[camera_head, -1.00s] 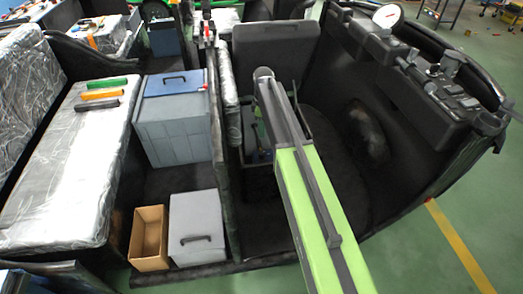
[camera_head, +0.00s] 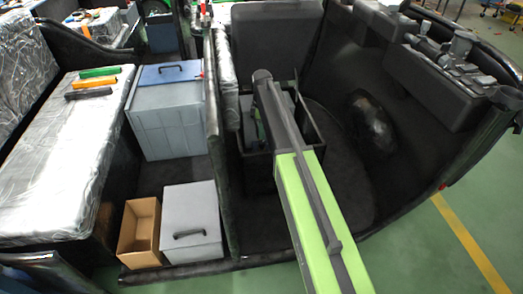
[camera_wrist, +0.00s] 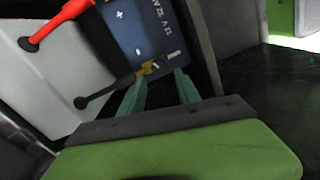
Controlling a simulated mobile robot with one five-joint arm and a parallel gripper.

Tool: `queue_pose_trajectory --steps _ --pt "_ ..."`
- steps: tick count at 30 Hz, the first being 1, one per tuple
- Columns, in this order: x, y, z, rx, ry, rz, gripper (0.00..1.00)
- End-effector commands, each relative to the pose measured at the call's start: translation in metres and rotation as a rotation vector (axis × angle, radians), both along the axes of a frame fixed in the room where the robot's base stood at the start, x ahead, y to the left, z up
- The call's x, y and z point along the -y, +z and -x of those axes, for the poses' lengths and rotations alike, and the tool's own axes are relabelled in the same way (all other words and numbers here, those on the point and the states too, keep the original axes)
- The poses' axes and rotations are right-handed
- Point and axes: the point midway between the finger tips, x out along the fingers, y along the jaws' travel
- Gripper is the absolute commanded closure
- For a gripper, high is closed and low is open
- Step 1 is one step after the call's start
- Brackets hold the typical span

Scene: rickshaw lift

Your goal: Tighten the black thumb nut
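In the wrist view, a dark blue battery (camera_wrist: 140,28) with white print reading 12V sits in front of my gripper (camera_wrist: 161,76). A black cable clamp (camera_wrist: 122,83) with a brass-coloured and grey end lies across the battery's near edge, by my fingertips. A red clamp (camera_wrist: 62,20) is at the upper left. I cannot pick out the black thumb nut clearly; it may be part of the black clamp. My two green fingers are apart, with no object clearly held between them. In the head view, my arm reaches into a black box and its end is hard to see.
The black open box (camera_head: 312,128) stands on the vehicle floor. A dark partition (camera_head: 217,130) runs to its left. Beyond that are a blue-grey toolbox (camera_head: 165,120), a grey box (camera_head: 191,222) and an open cardboard box (camera_head: 139,232). A plastic-covered bench (camera_head: 62,165) is at the left.

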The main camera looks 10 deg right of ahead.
Motion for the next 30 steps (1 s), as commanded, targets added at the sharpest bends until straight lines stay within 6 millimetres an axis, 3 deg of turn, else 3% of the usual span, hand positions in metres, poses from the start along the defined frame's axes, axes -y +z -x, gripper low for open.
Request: queue_pose_trajectory --steps 1,8,19,28,30 --pt "0.0 -0.022 0.0 0.0 0.0 0.0 0.61" --pt "0.0 -0.063 0.0 0.0 0.0 0.0 0.61" --pt "-0.001 -0.067 0.0 0.0 0.001 0.0 0.61" --pt "-0.001 -0.067 0.0 0.0 0.001 0.0 0.99" --pt "-0.001 -0.067 0.0 0.0 0.001 0.0 1.0"
